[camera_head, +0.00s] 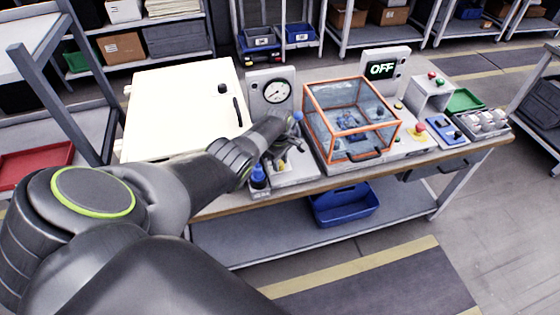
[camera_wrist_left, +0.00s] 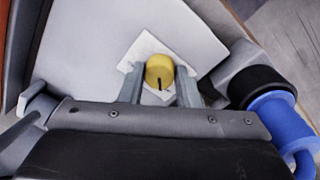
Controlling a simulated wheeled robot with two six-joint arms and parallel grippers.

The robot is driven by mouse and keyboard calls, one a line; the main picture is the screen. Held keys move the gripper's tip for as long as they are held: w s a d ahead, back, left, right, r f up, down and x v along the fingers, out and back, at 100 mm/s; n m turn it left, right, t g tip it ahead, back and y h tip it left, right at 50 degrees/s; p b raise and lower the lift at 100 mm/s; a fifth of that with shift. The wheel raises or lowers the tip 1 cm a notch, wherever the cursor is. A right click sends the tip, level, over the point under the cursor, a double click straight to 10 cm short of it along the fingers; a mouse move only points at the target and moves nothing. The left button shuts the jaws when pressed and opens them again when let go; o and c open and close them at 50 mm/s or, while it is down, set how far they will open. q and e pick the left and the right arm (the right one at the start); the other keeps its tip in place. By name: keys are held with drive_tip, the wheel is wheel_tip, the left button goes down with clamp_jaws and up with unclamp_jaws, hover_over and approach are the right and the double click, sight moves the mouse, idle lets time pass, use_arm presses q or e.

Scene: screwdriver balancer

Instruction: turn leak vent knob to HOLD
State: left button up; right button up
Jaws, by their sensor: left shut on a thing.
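The yellow knob (camera_wrist_left: 160,70) sits on a pale square plate (camera_wrist_left: 149,46) in the left wrist view. A dark pointer line on the knob runs toward the bottom of that view. I cannot read any HOLD marking. My left gripper (camera_wrist_left: 159,84) has a finger on each side of the knob and is shut on it. In the head view my left gripper (camera_head: 284,152) reaches down at the bench fixture below the gauge, and the knob is hard to make out there. My right gripper is not in view.
A gauge panel (camera_head: 271,91) stands behind the gripper, with a white cabinet (camera_head: 185,108) to its left. An orange-framed clear box (camera_head: 351,118) stands close on the right. A blue and black fitting (camera_wrist_left: 275,112) is beside the gripper. An OFF display (camera_head: 382,70) stands behind.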

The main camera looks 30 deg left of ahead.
use_arm(q)
drive_tip(key=o, duration=1)
drive_tip(key=shift+r, duration=0.15)
drive_tip(key=shift+r, duration=0.3)
wheel_tip(320, 180, up, 6)
drive_tip(key=shift+s+a+f+p, duration=0.1)
drive_tip(key=shift+s+f+p, duration=0.05)
drive_tip(key=shift+p, duration=1.05)
drive_tip(key=r, duration=0.7)
drive_tip(key=r+b, duration=0.1)
drive_tip(key=r, duration=0.3)
drive_tip(key=shift+s, duration=0.25)
drive_tip(key=shift+f, duration=0.1)
